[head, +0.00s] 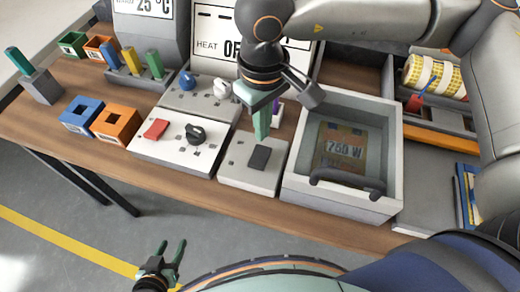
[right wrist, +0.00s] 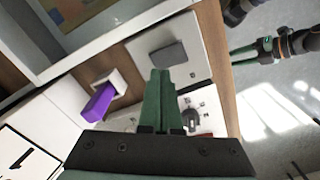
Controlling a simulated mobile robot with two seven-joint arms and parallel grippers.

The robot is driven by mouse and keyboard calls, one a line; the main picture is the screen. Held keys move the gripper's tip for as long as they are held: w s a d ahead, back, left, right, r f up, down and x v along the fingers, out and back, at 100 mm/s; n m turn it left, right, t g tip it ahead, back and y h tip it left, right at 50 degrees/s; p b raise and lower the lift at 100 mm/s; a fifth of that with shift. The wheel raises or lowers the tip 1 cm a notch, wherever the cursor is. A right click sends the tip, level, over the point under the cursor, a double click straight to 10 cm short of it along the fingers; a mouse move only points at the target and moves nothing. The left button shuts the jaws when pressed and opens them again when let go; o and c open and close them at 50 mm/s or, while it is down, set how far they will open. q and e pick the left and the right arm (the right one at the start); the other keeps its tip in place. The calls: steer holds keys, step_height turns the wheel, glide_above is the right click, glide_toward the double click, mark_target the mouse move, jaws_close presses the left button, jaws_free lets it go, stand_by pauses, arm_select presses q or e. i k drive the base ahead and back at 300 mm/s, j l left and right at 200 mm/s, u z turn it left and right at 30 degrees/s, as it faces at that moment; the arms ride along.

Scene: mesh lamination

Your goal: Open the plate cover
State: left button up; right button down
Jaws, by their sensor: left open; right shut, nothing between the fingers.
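The plate cover (head: 322,160) looks like a see-through lid in a light grey box frame, with a dark curved handle (head: 347,183) along its near edge. It lies flat, and a "750 W" label shows beneath it. My right gripper (head: 261,135) is shut and empty, pointing down to the left of the cover, above a small grey panel. In the right wrist view its closed green fingers (right wrist: 160,74) are near a dark switch pad. My left gripper (head: 173,255) is open and empty, low over the floor in front of the table, and also shows in the right wrist view (right wrist: 240,55).
A panel with a dark knob (head: 195,134) and red switch stands left of the cover. A purple block (right wrist: 98,104) is by my right gripper. A mesh roll (head: 434,76) lies at right.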

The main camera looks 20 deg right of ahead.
mark_target(375, 200)
steer(key=k, duration=1)
